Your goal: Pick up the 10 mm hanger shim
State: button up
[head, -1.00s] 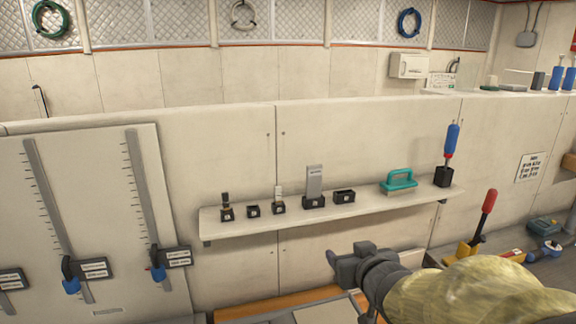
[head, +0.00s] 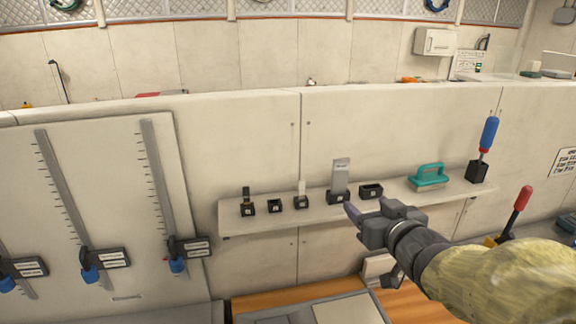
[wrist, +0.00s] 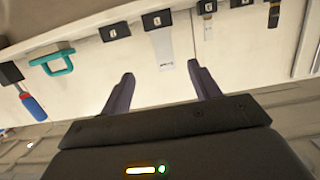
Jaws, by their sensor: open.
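Several small black holders stand in a row on the wall shelf (head: 320,213); their labels are too small to read, so I cannot tell which part is the 10 mm shim. One holder carries a wide grey plate (head: 340,178), one a slim pale strip (head: 301,187), one a dark and brass piece (head: 246,193). My gripper (head: 364,212) is open and empty, in front of the shelf near the grey plate. In the wrist view, the grey plate (wrist: 161,48) shows upside down ahead of the gap between my fingers (wrist: 163,85); the pale strip (wrist: 208,28) is right of it.
Two holders, one (head: 275,206) left and one (head: 371,190) right of the grey plate, look empty. A teal-handled tool (head: 429,177) and a blue-and-red-handled tool (head: 488,135) stand farther right on the shelf. A panel with slotted scales (head: 105,200) is at left.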

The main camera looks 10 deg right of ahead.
aim_at(340, 184)
jog(key=w, duration=0.4)
jog(key=w+f, duration=0.1)
jog(key=w, duration=0.2)
jog(key=w+f+p, duration=0.1)
jog(key=w, duration=0.3)
jog(key=shift+w+f, duration=0.25)
jog(key=shift+w, duration=0.05)
jog(key=shift+w+a+f+p, duration=0.1)
jog(key=shift+w+f+p, duration=0.2)
jog(key=shift+w, duration=0.55)
jog(key=shift+w+f+p, duration=0.15)
jog(key=shift+w+p, duration=0.2)
jog(key=shift+w, duration=0.45)
jog(key=shift+w+a+f+p, duration=0.1)
jog(key=shift+w+f+p, duration=0.2)
jog(key=shift+w, duration=0.55)
jog(key=c, duration=1.1)
jog(key=shift+r, duration=0.1)
jog(key=shift+r, duration=0.1)
